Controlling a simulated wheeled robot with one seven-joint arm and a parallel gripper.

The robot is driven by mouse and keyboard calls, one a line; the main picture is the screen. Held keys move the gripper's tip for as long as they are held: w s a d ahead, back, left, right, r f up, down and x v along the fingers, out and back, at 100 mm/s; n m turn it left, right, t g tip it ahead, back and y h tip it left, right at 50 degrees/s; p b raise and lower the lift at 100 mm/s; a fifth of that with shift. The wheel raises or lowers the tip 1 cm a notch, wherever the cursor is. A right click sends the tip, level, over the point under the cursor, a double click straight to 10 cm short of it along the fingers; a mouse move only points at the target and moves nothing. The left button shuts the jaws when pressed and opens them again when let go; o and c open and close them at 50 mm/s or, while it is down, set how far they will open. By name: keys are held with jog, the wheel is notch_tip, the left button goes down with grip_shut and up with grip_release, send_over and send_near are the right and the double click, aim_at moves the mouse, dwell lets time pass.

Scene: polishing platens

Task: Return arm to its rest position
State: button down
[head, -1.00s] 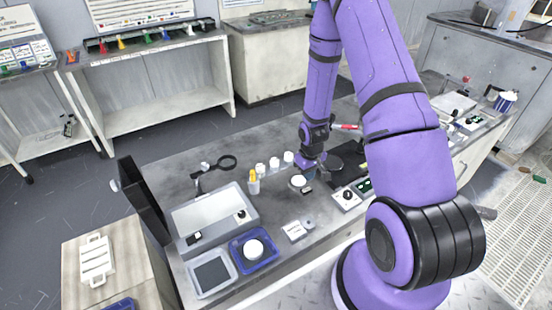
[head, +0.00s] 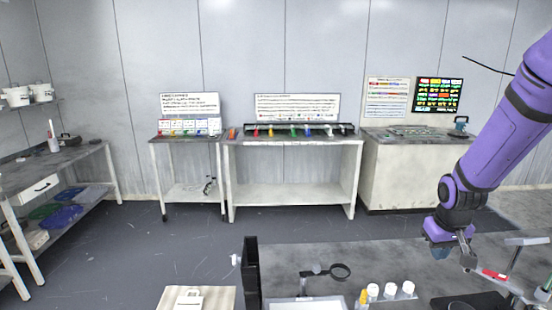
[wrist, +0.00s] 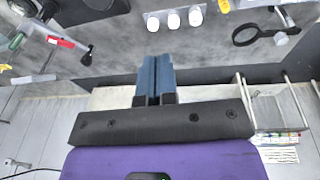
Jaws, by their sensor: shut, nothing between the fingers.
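My purple arm comes in from the right in the head view, and my gripper (head: 468,258) hangs above the back right part of the grey worktable (head: 395,255). In the wrist view my gripper (wrist: 154,75) has its two blue fingers together, with nothing between them. The fingers point toward the worktable and touch nothing that I can see.
Several white-capped jars (head: 390,289) and a black ring magnifier (head: 340,271) stand on the worktable. A white shelf (head: 292,180) stands against the wall. Dark floor (head: 150,250) is clear at left.

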jog(key=s+a+r+t, duration=0.1)
jog(key=s+a+r, duration=0.3)
jog(key=s+r, duration=0.7)
jog(key=s+a+r+t, duration=0.2)
jog(key=s+a+r, duration=0.3)
jog(key=s+r, duration=0.6)
jog(key=shift+s+a+r+y, duration=0.15)
jog(key=shift+s+r+y, duration=0.2)
jog(key=shift+r, duration=0.5)
jog(key=shift+w, duration=0.25)
